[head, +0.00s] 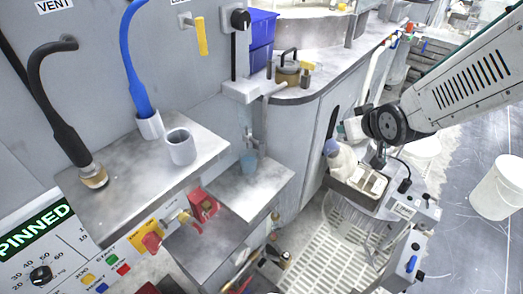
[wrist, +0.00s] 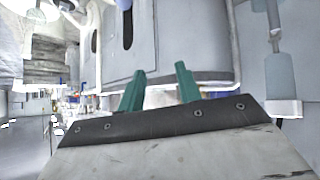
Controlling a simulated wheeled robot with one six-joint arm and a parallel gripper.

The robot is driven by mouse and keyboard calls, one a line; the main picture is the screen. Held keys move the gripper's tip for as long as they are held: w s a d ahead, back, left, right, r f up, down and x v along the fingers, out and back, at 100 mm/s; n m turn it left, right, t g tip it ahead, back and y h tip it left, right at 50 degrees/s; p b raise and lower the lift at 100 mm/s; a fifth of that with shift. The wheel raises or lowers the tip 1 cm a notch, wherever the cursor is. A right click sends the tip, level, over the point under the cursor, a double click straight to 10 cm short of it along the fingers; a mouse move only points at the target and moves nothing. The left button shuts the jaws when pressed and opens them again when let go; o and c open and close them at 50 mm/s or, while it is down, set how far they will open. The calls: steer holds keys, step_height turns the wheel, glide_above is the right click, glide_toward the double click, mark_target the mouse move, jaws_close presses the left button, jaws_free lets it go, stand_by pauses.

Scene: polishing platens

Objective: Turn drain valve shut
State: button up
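Which fitting is the drain valve is not clear to me. A red fitting with a yellow part (head: 203,205) sits beside the lower metal shelf in the head view, with a red knob (head: 152,243) to its left. More small brass and red fittings (head: 272,258) show low down in the head view, partly hidden. My gripper has two green fingers (wrist: 159,88), apart with nothing between them in the wrist view. They point toward a pale grey cabinet (wrist: 190,40). In the head view my gripper is at the right, well away from these fittings.
A metal shelf (head: 120,195) holds a white cup (head: 180,147) and hose ends. A grey cart-like unit (head: 395,205) with a bottle stands below my arm. A white bucket (head: 498,187) is on the floor at right.

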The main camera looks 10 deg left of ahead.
steer(key=w+a+f+n+t+y, duration=0.1)
steer(key=w+a+f+n+y, duration=0.1)
steer(key=a+f, duration=0.35)
steer(key=n+t+y, duration=0.2)
steer(key=y, duration=0.7)
glide_toward(263, 152)
steer(key=x, duration=1.1)
steer(key=shift+c, duration=0.3)
jaws_close()
